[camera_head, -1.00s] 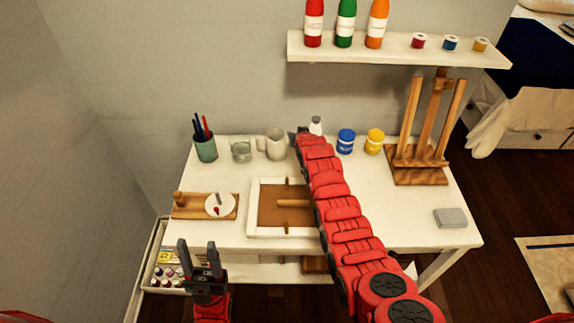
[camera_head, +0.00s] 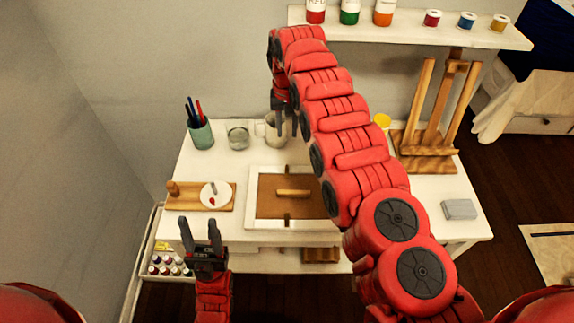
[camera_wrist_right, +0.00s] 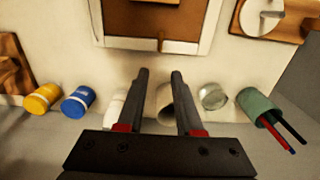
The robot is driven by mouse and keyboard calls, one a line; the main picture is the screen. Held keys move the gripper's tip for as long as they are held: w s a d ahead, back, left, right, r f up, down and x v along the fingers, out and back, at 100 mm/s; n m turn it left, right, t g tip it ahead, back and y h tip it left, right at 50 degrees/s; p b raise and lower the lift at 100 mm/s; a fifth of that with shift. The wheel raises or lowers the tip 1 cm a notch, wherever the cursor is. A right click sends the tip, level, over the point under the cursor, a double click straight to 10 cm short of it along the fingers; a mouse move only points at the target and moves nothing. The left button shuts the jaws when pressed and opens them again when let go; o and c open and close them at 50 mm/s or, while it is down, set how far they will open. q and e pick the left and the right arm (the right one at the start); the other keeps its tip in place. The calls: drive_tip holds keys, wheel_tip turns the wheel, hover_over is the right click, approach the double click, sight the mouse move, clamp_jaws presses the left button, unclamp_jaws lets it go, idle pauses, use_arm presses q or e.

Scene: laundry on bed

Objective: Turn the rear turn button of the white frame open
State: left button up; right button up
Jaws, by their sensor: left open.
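The white frame (camera_head: 250,205) lies on the white table with a brown back panel (camera_head: 268,205) and a wooden bar across its middle. The rear turn button, a small dark strip, sits at the middle of the frame's rear rail; in the wrist view it shows at the near rail (camera_wrist_right: 160,38), pointing across it. The front turn button (camera_head: 288,220) is on the front rail. My right gripper (camera_head: 287,130) is open and empty, pointing down behind the frame, by the mug; its fingers show in the wrist view (camera_wrist_right: 160,75). My left gripper (camera_head: 200,225) is open and empty at the table's front left.
A grey mug (camera_head: 270,135), a glass (camera_head: 238,138) and a pen cup (camera_head: 201,134) stand along the back. Blue (camera_wrist_right: 78,101) and yellow (camera_wrist_right: 42,97) jars stand there too. A palette board (camera_head: 190,192) is left of the frame, an easel (camera_head: 425,155) right. A shelf (camera_head: 430,33) hangs above.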

sight(287, 166)
wheel_tip(287, 166, down, 13)
drive_tip(key=b, duration=1.1)
drive_tip(key=shift+f+b, duration=0.1)
drive_tip(key=shift+b, duration=0.2)
drive_tip(key=shift+w+f+p, duration=0.1)
drive_tip(key=shift+f+p, duration=0.25)
drive_tip(key=shift+p, duration=0.05)
drive_tip(key=shift+f, duration=0.5)
clamp_jaws()
